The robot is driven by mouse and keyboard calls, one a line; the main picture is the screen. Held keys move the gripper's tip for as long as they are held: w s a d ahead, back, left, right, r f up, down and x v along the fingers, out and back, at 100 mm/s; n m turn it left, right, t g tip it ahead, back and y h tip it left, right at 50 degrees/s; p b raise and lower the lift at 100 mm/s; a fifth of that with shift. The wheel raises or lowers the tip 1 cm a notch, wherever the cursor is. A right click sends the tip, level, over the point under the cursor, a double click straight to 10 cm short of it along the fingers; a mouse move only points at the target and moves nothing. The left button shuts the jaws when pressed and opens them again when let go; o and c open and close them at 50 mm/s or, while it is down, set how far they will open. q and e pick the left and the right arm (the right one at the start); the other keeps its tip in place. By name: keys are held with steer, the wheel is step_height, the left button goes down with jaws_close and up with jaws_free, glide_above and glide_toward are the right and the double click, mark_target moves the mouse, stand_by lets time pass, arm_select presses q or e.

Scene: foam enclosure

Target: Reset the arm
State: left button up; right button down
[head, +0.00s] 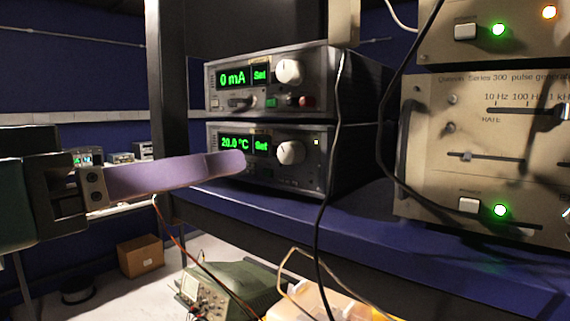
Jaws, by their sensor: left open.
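My left gripper (225,163) comes in from the left with its flat, purple-grey finger pointing right. It is open, with nothing seen in it; the fingers overlap in this view, so the gap does not show. The fingertip appears in front of the lower instrument (318,177), which reads "20.0 °C" and has a round white knob. I cannot tell how far apart they are. The upper instrument (320,95), reading "0 mA", sits on top of it. My right gripper is not in view.
A blue shelf (350,235) carries both instruments and a beige pulse generator (480,150) at the right. A dark post (167,90) stands behind the finger. Black cables hang in front of the shelf. A cardboard box (140,255) and a green oscilloscope (235,285) are below.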

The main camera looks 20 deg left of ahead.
arm_select(q)
steer(key=s+a+f+g+y+p, duration=0.1)
steer(key=s+f+g+y, duration=0.2)
steer(key=f, duration=0.5)
steer(key=s+f+g+y+p, duration=0.1)
steer(key=s+f+g+y, duration=0.15)
steer(key=f+g, duration=0.4)
steer(key=s+f+m+g, duration=0.1)
steer(key=s+f+g, duration=0.3)
steer(key=s+f, duration=0.3)
steer(key=s+y, duration=0.1)
steer(key=s, duration=0.3)
steer(key=shift+a+f, duration=0.25)
steer(key=shift+a, duration=0.1)
stand_by(1.5)
